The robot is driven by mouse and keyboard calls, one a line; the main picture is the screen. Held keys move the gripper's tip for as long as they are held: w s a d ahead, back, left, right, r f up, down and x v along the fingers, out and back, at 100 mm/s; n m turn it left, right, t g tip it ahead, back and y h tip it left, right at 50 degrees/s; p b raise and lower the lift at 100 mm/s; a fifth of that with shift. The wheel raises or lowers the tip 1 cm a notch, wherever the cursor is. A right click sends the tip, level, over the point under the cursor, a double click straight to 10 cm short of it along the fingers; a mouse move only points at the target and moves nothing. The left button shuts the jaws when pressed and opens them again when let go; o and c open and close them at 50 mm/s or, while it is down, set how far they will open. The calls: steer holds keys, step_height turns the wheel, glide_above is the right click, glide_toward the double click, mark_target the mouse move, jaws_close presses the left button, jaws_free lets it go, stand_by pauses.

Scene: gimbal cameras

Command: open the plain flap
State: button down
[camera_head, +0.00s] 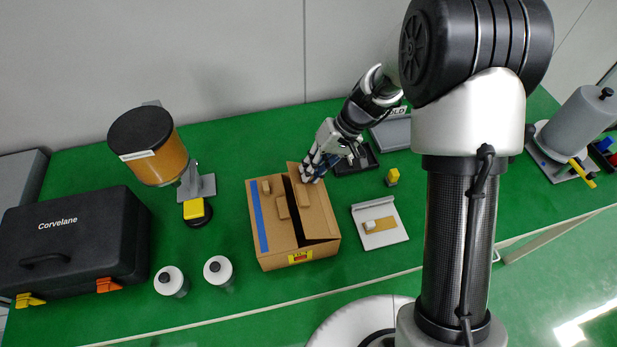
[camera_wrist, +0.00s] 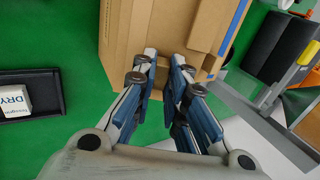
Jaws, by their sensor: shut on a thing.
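A brown cardboard box (camera_head: 285,259) sits on the green table in the head view. Its left flap (camera_head: 252,215) carries a blue stripe. The plain flap (camera_head: 318,218) on the right is tilted up, with a dark gap between it and the rest of the top. My gripper (camera_head: 309,177) is at the far right corner of the box, at the plain flap's far end. In the wrist view my gripper (camera_wrist: 165,60) has its fingers around cardboard and is shut on the plain flap; the exact contact is hard to see.
A dark tray (camera_head: 352,168) lies behind, near my gripper. A black case (camera_head: 75,242) stands far left.

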steer(key=shift+w+d+r+y+b, duration=0.1)
steer(key=shift+d+y+b, duration=0.2)
steer(key=shift+y+b, duration=0.3)
steer(key=c, duration=1.6)
jaws_free()
steer(key=shift+r, duration=0.15)
steer(key=v, duration=1.2)
steer(key=shift+w, duration=0.15)
